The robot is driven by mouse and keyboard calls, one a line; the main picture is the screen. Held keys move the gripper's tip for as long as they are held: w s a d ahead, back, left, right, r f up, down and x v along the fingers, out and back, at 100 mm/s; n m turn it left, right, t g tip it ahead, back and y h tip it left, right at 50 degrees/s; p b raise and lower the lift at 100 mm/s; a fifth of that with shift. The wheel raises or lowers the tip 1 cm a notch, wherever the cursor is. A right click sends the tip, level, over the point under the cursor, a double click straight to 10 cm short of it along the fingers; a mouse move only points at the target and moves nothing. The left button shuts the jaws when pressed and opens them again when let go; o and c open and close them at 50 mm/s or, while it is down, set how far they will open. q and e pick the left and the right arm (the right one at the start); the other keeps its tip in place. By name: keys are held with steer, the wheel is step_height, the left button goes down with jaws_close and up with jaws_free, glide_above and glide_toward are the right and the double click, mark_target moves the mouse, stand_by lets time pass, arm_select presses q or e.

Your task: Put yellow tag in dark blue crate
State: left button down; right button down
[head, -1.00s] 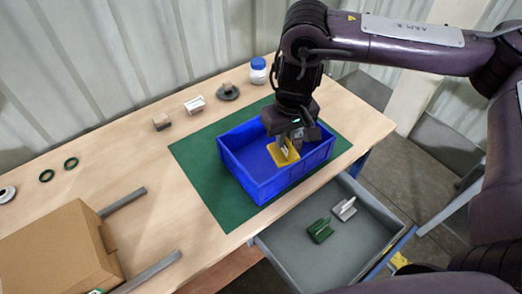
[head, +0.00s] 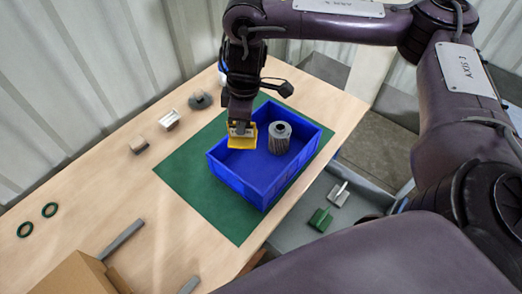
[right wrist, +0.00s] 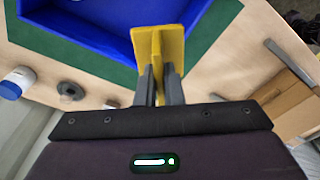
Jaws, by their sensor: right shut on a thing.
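The yellow tag (head: 243,143) is a flat plate with an upright fin, held by my right gripper (head: 241,128). In the right wrist view the two fingers are shut on the fin of the tag (right wrist: 172,45). In the head view the tag appears over the back left part of the dark blue crate (head: 232,180); its exact height is hard to tell. The crate stands on a green mat (head: 190,180) and also shows in the right wrist view (right wrist: 85,27). My left gripper is not in view.
A grey ribbed cartridge (head: 279,140) stands inside the crate's right part. An open grey drawer (head: 290,236) holds a green tag (head: 320,220) and a grey tag (head: 339,194).

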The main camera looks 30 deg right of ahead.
steer(key=shift+w+d+r+n+p, duration=0.1)
steer(key=shift+n+p, duration=0.05)
steer(key=shift+n, duration=0.35)
steer(key=shift+w+d+r+n+p, duration=0.1)
steer(key=shift+n+p, duration=0.05)
steer(key=shift+n, duration=0.35)
steer(key=n, duration=0.1)
steer(key=n+p, duration=0.1)
steer(key=n, duration=0.1)
steer(key=shift+d+r+n+g, duration=0.1)
steer(key=shift+d+n+g, duration=0.2)
steer(key=shift+d+g, duration=0.1)
steer(key=n, duration=0.1)
steer(key=n+p, duration=0.1)
steer(key=n, duration=0.1)
steer(key=shift+d, duration=0.4)
steer(key=shift+d+n, duration=0.15)
steer(key=shift+n, duration=0.95)
steer(key=b, duration=0.4)
glide_above(252, 173)
step_height(252, 173, down, 16)
steer(key=shift+f+b, duration=0.5)
steer(key=shift+f, duration=1.6)
